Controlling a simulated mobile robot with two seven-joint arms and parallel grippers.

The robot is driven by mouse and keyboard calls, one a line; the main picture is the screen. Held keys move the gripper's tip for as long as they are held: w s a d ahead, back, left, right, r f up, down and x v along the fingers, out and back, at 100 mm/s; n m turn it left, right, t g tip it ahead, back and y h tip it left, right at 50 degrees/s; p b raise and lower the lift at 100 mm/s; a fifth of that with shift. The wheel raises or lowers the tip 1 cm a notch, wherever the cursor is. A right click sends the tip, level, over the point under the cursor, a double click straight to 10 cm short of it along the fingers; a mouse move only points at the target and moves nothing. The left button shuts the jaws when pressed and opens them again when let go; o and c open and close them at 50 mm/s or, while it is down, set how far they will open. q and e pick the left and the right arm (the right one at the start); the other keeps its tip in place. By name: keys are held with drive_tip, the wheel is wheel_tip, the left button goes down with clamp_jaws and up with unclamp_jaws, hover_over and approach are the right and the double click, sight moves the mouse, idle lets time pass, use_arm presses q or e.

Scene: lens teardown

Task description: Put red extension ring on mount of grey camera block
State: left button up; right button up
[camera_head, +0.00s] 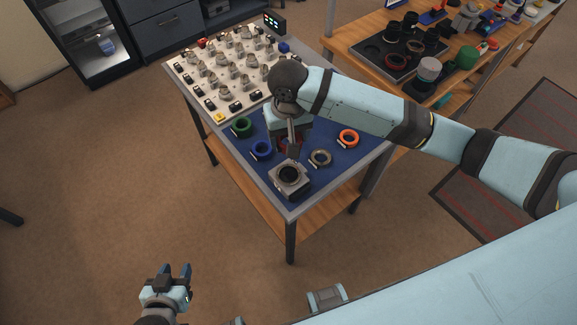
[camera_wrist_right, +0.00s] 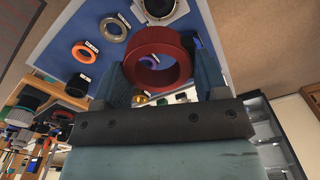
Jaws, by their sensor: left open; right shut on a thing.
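The red extension ring (camera_wrist_right: 158,57) is between the two fingers of my right gripper (camera_wrist_right: 160,75) in the right wrist view, tilted with its hole facing the camera. In the head view the right gripper (camera_head: 291,145) is over the blue mat, just behind the grey camera block (camera_head: 289,181), and mostly hides the ring. The block sits near the front corner of the mat with its round dark mount facing up. The block also shows at the top of the right wrist view (camera_wrist_right: 162,12), apart from the ring. My left gripper (camera_head: 176,273) is open and empty, low over the floor.
Around the block lie a green ring (camera_head: 241,127), a blue ring (camera_head: 261,150), a tan-grey ring (camera_head: 320,158) and an orange ring (camera_head: 348,138). A light board (camera_head: 225,80) with many small parts fills the table's back. A wooden bench (camera_head: 372,22) with lens parts stands behind right.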

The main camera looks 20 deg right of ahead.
hover_over(288, 172)
wheel_tip(288, 172, down, 9)
drive_tip(key=shift+f, duration=0.1)
use_arm(q)
drive_tip(key=shift+r, duration=0.1)
use_arm(e)
drive_tip(key=shift+f, duration=2.35)
drive_tip(key=o, duration=0.9)
drive_tip(key=shift+f, duration=0.15)
use_arm(q)
drive_tip(key=shift+r, duration=0.15)
use_arm(e)
drive_tip(key=shift+o, duration=0.2)
wheel_tip(288, 172, up, 12)
drive_tip(key=shift+r, duration=0.15)
